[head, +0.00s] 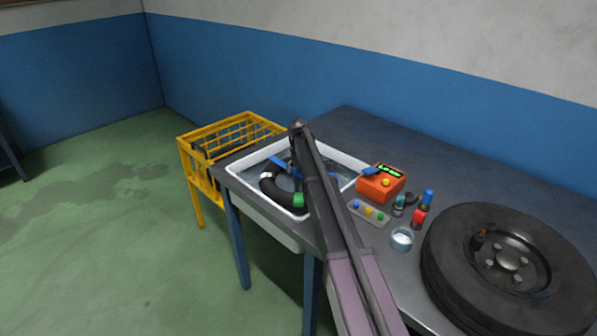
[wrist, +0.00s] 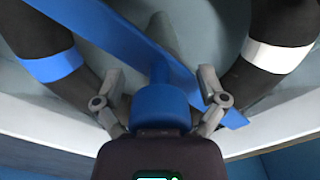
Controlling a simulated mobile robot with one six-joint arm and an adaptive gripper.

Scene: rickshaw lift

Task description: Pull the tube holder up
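The tube holder is a blue bar (wrist: 105,30) lying diagonally across the white basin, with a round blue knob (wrist: 160,105) on it. In the head view a blue end of the holder (head: 278,163) shows left of my arm. A black tube (head: 268,187) with blue, white and green bands lies in the basin under the bar. My gripper (wrist: 160,78) is open. Its two fingers stand on either side of the knob, with visible gaps to it. In the head view my arm hides the gripper and the middle of the holder.
The white basin (head: 243,181) holds water and sits at the table's left end. A yellow crate (head: 190,163) stands beyond it. An orange device (head: 381,187), small coloured items, a glass dish (head: 402,239) and a large wheel (head: 455,245) occupy the table to the right.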

